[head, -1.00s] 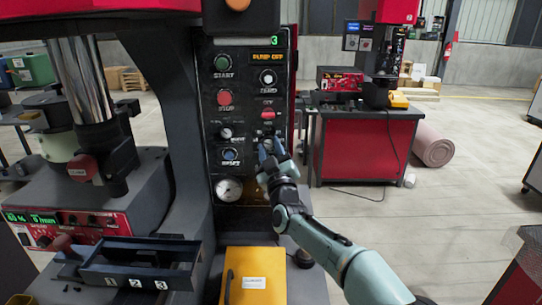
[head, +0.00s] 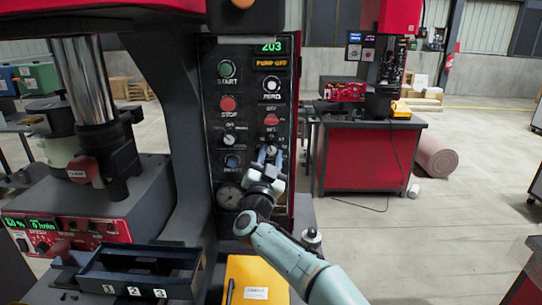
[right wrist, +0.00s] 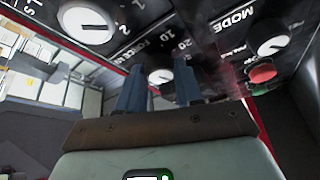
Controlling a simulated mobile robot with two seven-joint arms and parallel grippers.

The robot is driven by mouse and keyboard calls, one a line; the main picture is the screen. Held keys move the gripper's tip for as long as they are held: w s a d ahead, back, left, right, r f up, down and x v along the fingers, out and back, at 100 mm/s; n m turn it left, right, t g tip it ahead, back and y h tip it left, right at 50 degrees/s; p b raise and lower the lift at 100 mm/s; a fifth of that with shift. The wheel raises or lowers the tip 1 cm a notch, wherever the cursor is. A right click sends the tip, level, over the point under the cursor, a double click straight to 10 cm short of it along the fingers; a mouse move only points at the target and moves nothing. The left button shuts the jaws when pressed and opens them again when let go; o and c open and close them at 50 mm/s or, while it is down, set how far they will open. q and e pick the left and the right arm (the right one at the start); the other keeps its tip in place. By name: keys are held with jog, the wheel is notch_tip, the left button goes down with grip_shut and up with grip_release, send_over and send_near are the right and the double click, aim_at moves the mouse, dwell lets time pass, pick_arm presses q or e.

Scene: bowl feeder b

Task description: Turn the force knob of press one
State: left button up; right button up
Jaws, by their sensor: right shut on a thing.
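The near press's black control panel (head: 246,120) stands in the middle of the head view, with START, STOP and ZERO controls and a green display (head: 271,46) reading 203. The small white force knob (right wrist: 160,76) shows between my fingers in the right wrist view, beside lettering that reads FORCE and the numbers 10 and 20. My right gripper (right wrist: 158,88) is shut on this knob, one finger on each side. In the head view the right gripper (head: 270,158) is at the panel's lower right and hides most of the knob. My left gripper is out of view.
A round gauge (head: 230,196) sits low on the panel. A yellow box (head: 256,275) and a dark tray (head: 135,268) marked 1, 2, 3 lie in front. Another red press bench (head: 368,155) stands behind at right, with open floor around it.

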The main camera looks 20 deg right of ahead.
jog(key=shift+a+m+g+h+p, duration=0.1)
jog(key=shift+m+g+h+p, duration=0.4)
jog(key=shift+m, duration=0.8)
jog(key=shift+a+m+g+h+p, duration=0.1)
jog(key=shift+m+g+h+p, duration=0.1)
jog(key=shift+m+g, duration=0.85)
jog(key=shift+w+m+t, duration=0.1)
jog(key=shift+m+t, duration=0.15)
jog(key=shift+m, duration=0.1)
jog(key=o, duration=1)
jog(key=shift+o, duration=0.2)
jog(key=b+v, duration=0.2)
jog(key=v, duration=0.5)
jog(key=shift+s+a, duration=0.15)
jog(key=shift+s, duration=0.05)
